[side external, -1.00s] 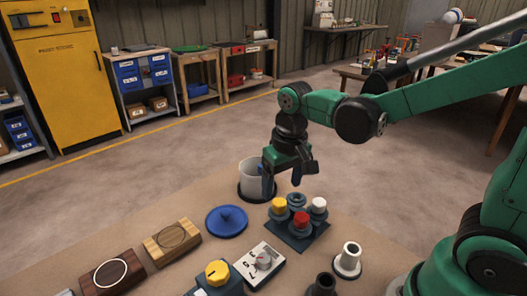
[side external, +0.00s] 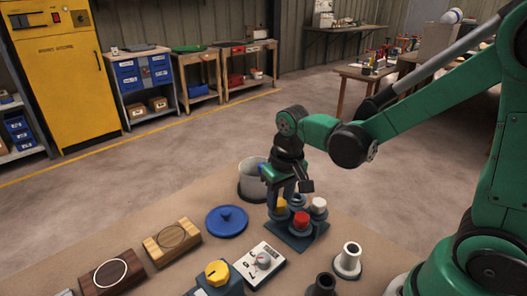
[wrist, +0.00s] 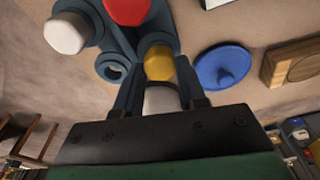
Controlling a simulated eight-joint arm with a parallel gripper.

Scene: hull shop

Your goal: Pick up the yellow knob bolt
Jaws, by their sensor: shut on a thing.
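The yellow knob bolt (side external: 280,204) is at the back left of a dark blue-grey holder (side external: 302,240). It also shows in the wrist view (wrist: 159,63), between my fingers. My gripper (side external: 281,199) points down over the holder, with its fingers shut on the yellow knob and partly hiding it. The bolt looks upright, and I cannot tell whether it is lifted. A red knob bolt (side external: 300,220) and a white knob bolt (side external: 319,206) stand close by in the same holder. An empty ring socket shows in the wrist view (wrist: 114,69).
A pale pot (side external: 251,183) stands right behind my gripper. A blue lid (side external: 227,221) lies to the left. A dial box (side external: 263,262), a yellow-knobbed block (side external: 216,275), a white flanged tube (side external: 348,259) and wooden blocks (side external: 172,242) sit nearer the front.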

